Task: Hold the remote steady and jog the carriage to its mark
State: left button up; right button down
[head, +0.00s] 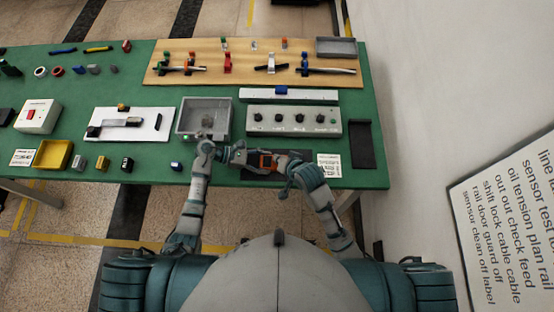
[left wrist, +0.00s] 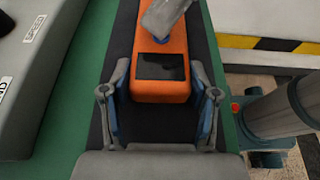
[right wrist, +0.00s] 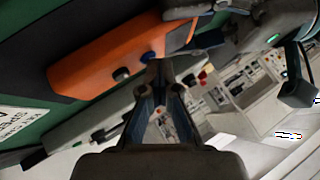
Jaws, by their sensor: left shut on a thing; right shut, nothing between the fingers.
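The orange remote (head: 265,161) lies over a black mat (left wrist: 207,60) at the front edge of the green table. In the left wrist view the remote (left wrist: 178,88) shows a dark screen and part of a blue button. My left gripper (head: 241,156) is shut on its near end, a finger (left wrist: 115,105) on each side. My right gripper (head: 286,165) is shut and empty. Its tips (right wrist: 160,72) are close to the blue button (right wrist: 149,56) beside a black knob; contact is unclear. A blue block (head: 281,90), possibly the carriage, sits on a white rail (head: 310,96). I cannot make out its mark.
A grey control box (head: 293,121) with several black knobs stands behind the remote. A grey tray (head: 203,117) is left of it. A white card (head: 328,166) and a black pad (head: 360,145) lie to the right. A wooden board (head: 255,75) with tools is at the back.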

jog(key=shift+r, duration=3.25)
jog(key=shift+r, duration=0.1)
dwell(1.3)
notch_tip(320, 180, up, 4)
jog(key=shift+f, duration=0.25)
jog(key=shift+f, duration=0.1)
jog(key=shift+f, duration=4.35)
